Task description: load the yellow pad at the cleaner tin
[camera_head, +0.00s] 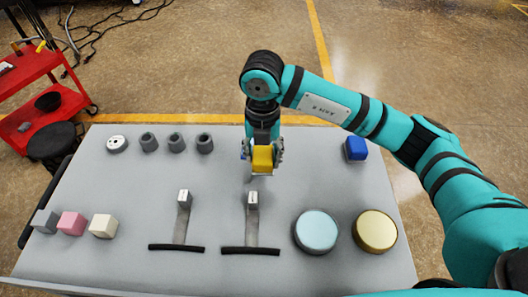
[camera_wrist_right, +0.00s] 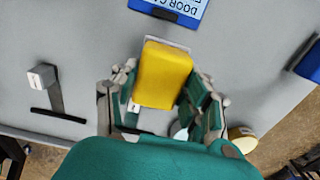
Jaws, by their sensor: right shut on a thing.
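The yellow pad (camera_head: 263,158) is between the fingers of my right gripper (camera_head: 262,152), which is shut on it over the back middle of the grey table. The wrist view also shows the yellow pad (camera_wrist_right: 163,75) between the two fingers. How high it is above the table is hard to tell. Two round tins stand at the front right of the table: one with a light blue top (camera_head: 316,230) and one with a gold top (camera_head: 375,230). No label shows which is the cleaner tin. My right gripper is behind and left of both, apart from them. My left gripper is out of view.
Grey, pink and cream blocks (camera_head: 71,223) sit at left. A blue block (camera_head: 356,149) is back right. A blue lettered plate (camera_wrist_right: 172,8) lies beyond the pad.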

